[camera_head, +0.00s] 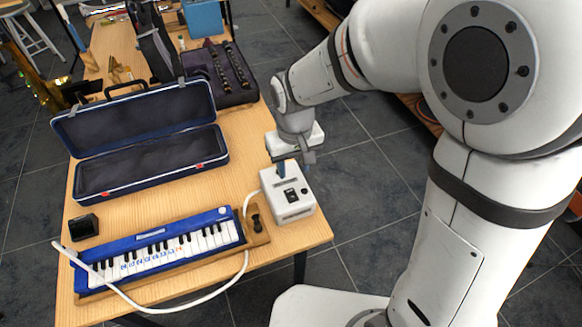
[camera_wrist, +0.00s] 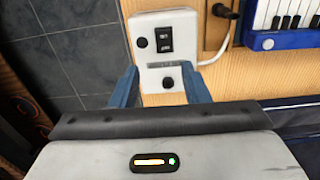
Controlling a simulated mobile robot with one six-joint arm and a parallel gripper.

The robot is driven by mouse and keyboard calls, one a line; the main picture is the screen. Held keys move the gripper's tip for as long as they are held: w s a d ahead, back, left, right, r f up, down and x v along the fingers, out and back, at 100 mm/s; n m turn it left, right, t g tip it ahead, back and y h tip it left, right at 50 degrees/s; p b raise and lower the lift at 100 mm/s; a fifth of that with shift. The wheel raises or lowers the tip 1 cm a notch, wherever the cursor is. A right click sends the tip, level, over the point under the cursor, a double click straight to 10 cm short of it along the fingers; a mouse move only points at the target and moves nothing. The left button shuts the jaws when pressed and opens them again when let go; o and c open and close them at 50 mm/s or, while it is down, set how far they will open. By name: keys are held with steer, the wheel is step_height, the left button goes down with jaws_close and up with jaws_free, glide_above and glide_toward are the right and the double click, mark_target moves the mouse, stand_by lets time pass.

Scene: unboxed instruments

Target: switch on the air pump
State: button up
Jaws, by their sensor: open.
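The air pump (camera_head: 288,194) is a white box near the right edge of the wooden table. It also shows in the wrist view (camera_wrist: 148,22), at the top centre. A black rocker switch (camera_head: 291,196) is on its top face; the switch shows in the wrist view (camera_wrist: 165,39) between two round black knobs. I cannot tell which way the switch is set. My gripper (camera_wrist: 160,68) is open and empty, with its blue fingers on either side of the pump's near end. In the head view my gripper (camera_head: 281,169) is at the pump's far edge; contact is unclear.
A white hose (camera_head: 245,262) runs between the pump and a blue keyboard instrument (camera_head: 160,247) on a wooden board. An open blue case (camera_head: 140,140) lies behind it, with a small black box (camera_head: 83,227) at left. A dark case with instrument parts (camera_head: 220,75) stands farther back.

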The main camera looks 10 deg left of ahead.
mark_target(290, 193)
steer(key=shift+s+a+f, duration=0.15)
steer(key=shift+a+f, duration=0.3)
steer(key=shift+f, duration=0.35)
step_height(290, 193, down, 7)
steer(key=shift+r, duration=0.15)
steer(key=shift+c, duration=0.3)
